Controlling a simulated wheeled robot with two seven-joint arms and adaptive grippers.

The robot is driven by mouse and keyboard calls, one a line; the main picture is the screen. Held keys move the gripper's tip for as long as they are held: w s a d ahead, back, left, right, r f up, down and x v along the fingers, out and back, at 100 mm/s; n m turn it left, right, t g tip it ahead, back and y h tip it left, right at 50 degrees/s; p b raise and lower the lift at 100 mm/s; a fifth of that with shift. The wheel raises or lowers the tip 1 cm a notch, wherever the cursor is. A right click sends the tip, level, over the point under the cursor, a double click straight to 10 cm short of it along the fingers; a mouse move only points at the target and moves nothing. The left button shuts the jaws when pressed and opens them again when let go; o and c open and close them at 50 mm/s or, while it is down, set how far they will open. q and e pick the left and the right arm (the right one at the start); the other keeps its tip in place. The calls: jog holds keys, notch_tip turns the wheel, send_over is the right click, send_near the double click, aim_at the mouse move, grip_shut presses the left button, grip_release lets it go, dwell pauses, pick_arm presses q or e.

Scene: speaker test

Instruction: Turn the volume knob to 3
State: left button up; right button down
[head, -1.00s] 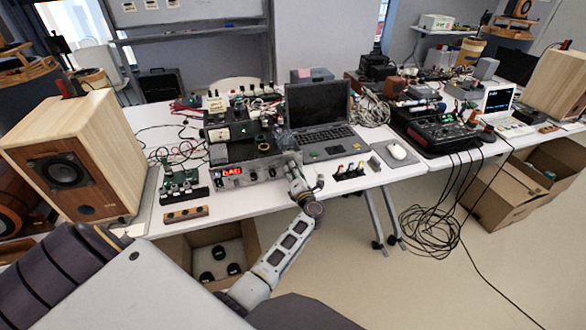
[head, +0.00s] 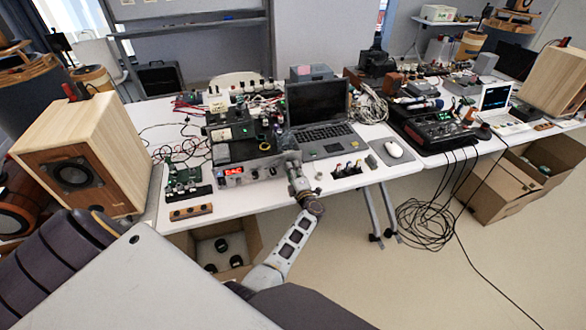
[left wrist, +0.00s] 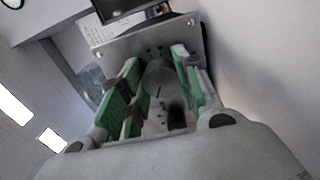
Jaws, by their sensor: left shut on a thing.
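A silver amplifier (head: 232,182) with a red lit display (head: 241,173) stands at the front edge of the white table. My left gripper (head: 288,160) is at the right end of its front panel, and its fingers cover the knob there in the head view. In the left wrist view, my green-padded fingers (left wrist: 160,85) stand on both sides of a round grey knob (left wrist: 160,75) on the metal panel. They are shut on it. A thin dark mark shows on the knob's face; the scale numbers are too small to read. My right gripper is not in view.
An open laptop (head: 318,104) sits right of the amplifier, with a white mouse (head: 394,150) farther right. A wooden speaker (head: 115,150) stands at the left. A circuit board (head: 183,178) and a wooden block (head: 191,211) lie between the speaker and amplifier.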

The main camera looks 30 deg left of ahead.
pick_arm(q)
jog(key=shift+d+m, duration=0.1)
jog(key=shift+m, duration=0.5)
jog(key=o, duration=1)
